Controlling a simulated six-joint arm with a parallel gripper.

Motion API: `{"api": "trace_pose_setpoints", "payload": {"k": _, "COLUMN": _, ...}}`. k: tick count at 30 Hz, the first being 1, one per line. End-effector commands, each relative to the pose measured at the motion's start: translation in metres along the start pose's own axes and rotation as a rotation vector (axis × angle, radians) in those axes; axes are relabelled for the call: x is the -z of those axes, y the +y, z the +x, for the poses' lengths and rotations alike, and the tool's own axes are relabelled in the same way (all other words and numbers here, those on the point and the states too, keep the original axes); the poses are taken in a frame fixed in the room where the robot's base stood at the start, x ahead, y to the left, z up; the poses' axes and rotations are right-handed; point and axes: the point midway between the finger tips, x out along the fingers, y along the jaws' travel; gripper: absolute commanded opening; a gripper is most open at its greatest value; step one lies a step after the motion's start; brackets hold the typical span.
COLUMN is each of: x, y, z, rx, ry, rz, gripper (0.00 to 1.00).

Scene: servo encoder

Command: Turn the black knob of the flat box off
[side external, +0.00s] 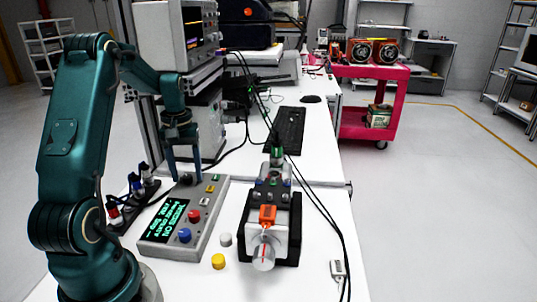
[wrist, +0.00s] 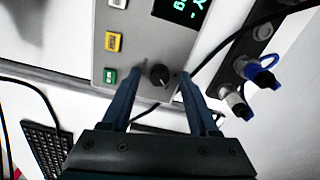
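The flat grey box (side external: 213,232) lies on the white bench, with a dark display of green text, red and blue buttons and small yellow and green buttons. Its black knob (wrist: 157,74) sits near one corner, by the green button, and shows small in the side view (side external: 186,179). My gripper (wrist: 161,76) points down over that corner, its two dark blue fingers apart on either side of the knob. A gap shows on each side of the knob, so the fingers do not appear closed on it. The knob's pointer is too small to read surely.
Loose yellow (side external: 218,261) and grey caps (side external: 225,240) lie in front.

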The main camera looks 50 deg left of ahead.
Motion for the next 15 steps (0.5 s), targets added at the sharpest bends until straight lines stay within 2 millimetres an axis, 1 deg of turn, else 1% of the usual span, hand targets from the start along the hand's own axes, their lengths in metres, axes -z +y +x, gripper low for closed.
{"api": "trace_pose_setpoints", "payload": {"k": 2, "x": 0.0, "y": 0.0, "z": 0.0, "rx": 0.0, "ry": -0.001, "rz": 0.0, "gripper": 0.61}}
{"api": "trace_pose_setpoints", "payload": {"k": 5, "x": 0.001, "y": 0.0, "z": -0.005, "rx": 0.0, "ry": 0.003, "rz": 0.0, "gripper": 0.61}}
{"api": "trace_pose_setpoints", "payload": {"k": 12, "x": 0.001, "y": 0.0, "z": -0.037, "rx": -0.001, "ry": 0.005, "rz": 0.0, "gripper": 0.61}}
{"api": "trace_pose_setpoints", "payload": {"k": 15, "x": 0.001, "y": 0.0, "z": -0.047, "rx": 0.0, "ry": 0.004, "rz": 0.0, "gripper": 0.61}}
